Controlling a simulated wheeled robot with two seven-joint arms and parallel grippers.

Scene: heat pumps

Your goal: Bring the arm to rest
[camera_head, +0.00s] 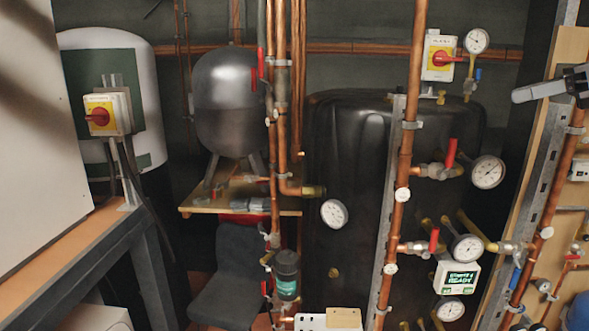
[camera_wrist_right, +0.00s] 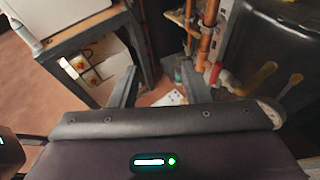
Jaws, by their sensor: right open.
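My right gripper (camera_head: 545,89) shows at the right edge of the head view, raised in front of the wooden post and copper pipes there. A grey finger points left, and the rest of the hand is cut off by the frame. In the right wrist view the two grey fingers of this gripper (camera_wrist_right: 160,86) stand apart with nothing between them. The gripper is open and empty. My left gripper is in neither view.
A black tank (camera_head: 345,150) stands behind copper pipes (camera_head: 402,170) with gauges (camera_head: 488,172) and red-handled valves. A grey vessel (camera_head: 232,100) sits on a wooden shelf. A red rotary switch (camera_head: 98,117) is at left. A controller display (camera_head: 460,277) reads READY.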

